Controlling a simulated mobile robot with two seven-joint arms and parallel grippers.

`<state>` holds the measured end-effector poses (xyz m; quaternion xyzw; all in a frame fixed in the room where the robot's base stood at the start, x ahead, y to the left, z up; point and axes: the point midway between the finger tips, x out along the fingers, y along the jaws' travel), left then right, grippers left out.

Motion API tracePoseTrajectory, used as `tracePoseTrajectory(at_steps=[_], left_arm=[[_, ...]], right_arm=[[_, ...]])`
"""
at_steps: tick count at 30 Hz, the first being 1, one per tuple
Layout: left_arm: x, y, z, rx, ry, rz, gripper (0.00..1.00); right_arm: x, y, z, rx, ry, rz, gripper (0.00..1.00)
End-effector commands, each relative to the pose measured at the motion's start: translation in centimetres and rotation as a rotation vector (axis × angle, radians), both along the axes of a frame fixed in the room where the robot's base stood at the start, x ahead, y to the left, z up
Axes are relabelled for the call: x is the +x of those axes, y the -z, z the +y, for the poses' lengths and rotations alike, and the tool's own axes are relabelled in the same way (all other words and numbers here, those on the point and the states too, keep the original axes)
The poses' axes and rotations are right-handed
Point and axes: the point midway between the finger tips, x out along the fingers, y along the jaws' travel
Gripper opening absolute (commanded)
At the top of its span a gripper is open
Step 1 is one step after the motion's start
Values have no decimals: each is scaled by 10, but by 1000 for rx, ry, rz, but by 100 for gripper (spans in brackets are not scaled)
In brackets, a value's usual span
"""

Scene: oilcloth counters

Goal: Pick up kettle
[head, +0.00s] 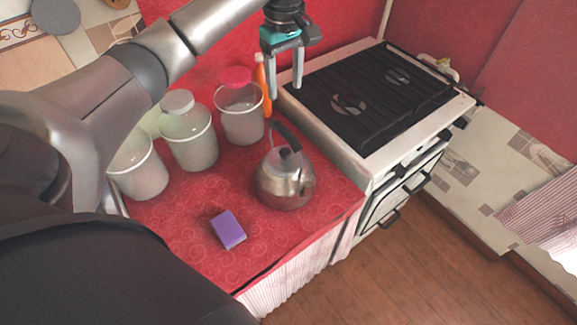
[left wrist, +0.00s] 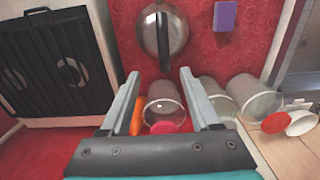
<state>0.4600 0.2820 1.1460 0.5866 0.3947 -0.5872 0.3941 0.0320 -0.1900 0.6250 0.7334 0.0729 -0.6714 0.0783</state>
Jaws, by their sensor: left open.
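The kettle (head: 287,181) is shiny metal with a dark handle and black lid knob. It stands upright on the red patterned counter (head: 185,256). It also shows at the top of the left wrist view (left wrist: 166,32), seen from above. My left gripper (head: 284,86) is open and empty. It hangs with fingers down above the back of the counter, behind and above the kettle and apart from it. In the left wrist view its two fingers (left wrist: 164,76) are spread wide with nothing held between them. My right gripper is not in view.
A purple sponge (head: 228,229) lies in front of the kettle. A stove (head: 372,95) with a black grate stands at the right.

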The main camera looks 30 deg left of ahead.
Motion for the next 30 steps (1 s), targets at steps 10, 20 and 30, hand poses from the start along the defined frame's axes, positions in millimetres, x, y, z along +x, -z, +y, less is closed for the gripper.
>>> tracePoseTrajectory(at_steps=[10, 20, 30], left_arm=[[-2, 73, -1, 1, 3, 3, 63], [-5, 100, -3, 1, 5, 3, 63], [-11, 140, -7, 1, 4, 0, 63]], right_arm=[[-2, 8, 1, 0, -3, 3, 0], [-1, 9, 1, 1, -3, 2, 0], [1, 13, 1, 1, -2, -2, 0]])
